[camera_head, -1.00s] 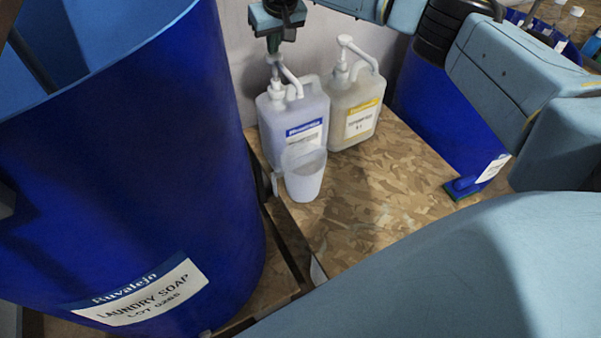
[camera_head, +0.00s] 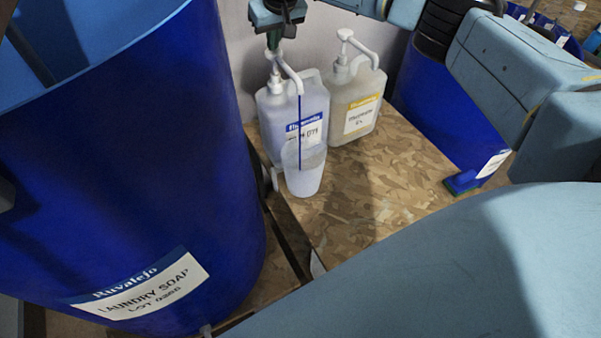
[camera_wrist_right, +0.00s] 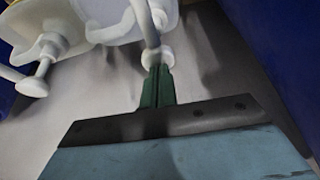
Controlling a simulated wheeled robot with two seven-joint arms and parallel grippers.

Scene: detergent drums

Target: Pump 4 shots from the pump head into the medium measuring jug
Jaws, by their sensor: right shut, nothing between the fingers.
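A translucent bottle with a blue label (camera_head: 290,112) stands against the wall and carries a white pump head (camera_head: 276,60). The measuring jug (camera_head: 303,175), translucent and upright, stands in front of it under the spout. A thin blue stream (camera_head: 300,120) runs from the spout tip down into the jug. The jug looks partly filled with pale liquid. My right gripper (camera_head: 274,42) is shut and empty, with its green fingertips right at the top of the pump head. In the right wrist view the fingers (camera_wrist_right: 157,88) meet the white pump head (camera_wrist_right: 157,57). My left gripper is out of view.
A second bottle with a yellow label (camera_head: 357,105) and its own pump stands close on the right. A large blue laundry soap drum (camera_head: 130,170) fills the left. Another blue drum (camera_head: 440,110) stands at the right. The wooden board (camera_head: 370,200) is bare in front.

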